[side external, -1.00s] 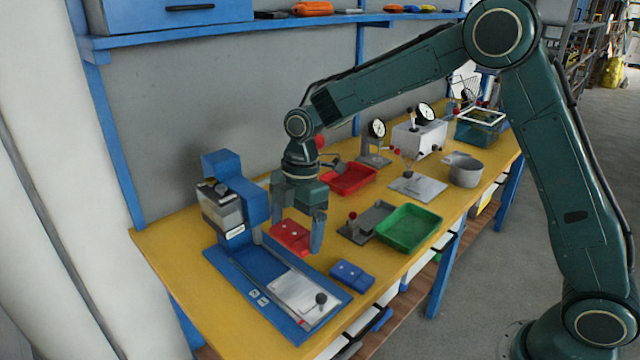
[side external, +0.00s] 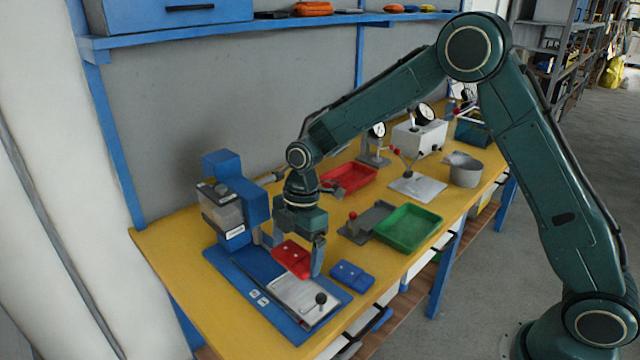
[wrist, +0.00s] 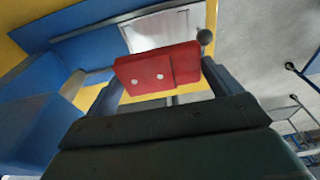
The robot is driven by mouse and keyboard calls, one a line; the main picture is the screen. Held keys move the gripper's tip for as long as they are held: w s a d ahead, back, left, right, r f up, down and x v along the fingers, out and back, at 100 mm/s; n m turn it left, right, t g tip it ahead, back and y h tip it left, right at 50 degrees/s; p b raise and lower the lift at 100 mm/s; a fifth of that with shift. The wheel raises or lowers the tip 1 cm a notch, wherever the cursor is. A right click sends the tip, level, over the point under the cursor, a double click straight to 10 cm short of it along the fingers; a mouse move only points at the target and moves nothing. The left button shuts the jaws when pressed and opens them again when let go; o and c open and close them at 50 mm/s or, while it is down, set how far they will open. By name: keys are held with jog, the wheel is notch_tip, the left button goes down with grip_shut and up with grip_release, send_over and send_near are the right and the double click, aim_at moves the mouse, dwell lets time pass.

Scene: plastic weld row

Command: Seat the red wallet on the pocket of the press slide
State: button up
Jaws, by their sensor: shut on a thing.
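The red wallet (side external: 291,258) is a flat red block with small pale dots on its face. My gripper (side external: 296,258) is shut on it, with a finger at each end. The wrist view also shows the wallet (wrist: 158,78) between the two fingers. The press slide (side external: 305,297) is a pale plate with a dark knob, lying on the blue press base. The wallet is just behind the slide in the side view, seemingly above the base. The slide's pocket cannot be made out, and the wrist view shows the slide (wrist: 158,32) partly behind the wallet.
The blue press (side external: 232,205) stands at the left. A blue wallet (side external: 352,275) lies to the right of the slide. A green tray (side external: 409,229), a grey fixture (side external: 368,222) and a red tray (side external: 350,177) are further back. Yellow bench (side external: 180,270) is clear at front left.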

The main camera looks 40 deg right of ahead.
send_over(300, 294)
jog(key=shift+w+d+f, duration=0.1)
jog(key=shift+w+f, duration=0.1)
jog(key=shift+f, duration=1.5)
jog(key=shift+w+d+f, duration=0.1)
jog(key=shift+w+f, duration=0.1)
jog(key=shift+f, duration=1.45)
jog(key=shift+s+f, duration=0.1)
jog(key=shift+s, duration=0.1)
jog(key=shift+s+f, duration=0.15)
jog(key=shift+f, duration=0.85)
dwell(0.4)
jog(key=o, duration=0.7)
jog(key=shift+r, duration=0.1)
jog(key=r, duration=0.4)
jog(key=d+r, duration=0.1)
jog(key=r, duration=0.4)
jog(key=w+d+r, duration=0.1)
jog(key=r, duration=0.4)
jog(key=shift+d+r, duration=0.1)
jog(key=shift+r, duration=0.05)
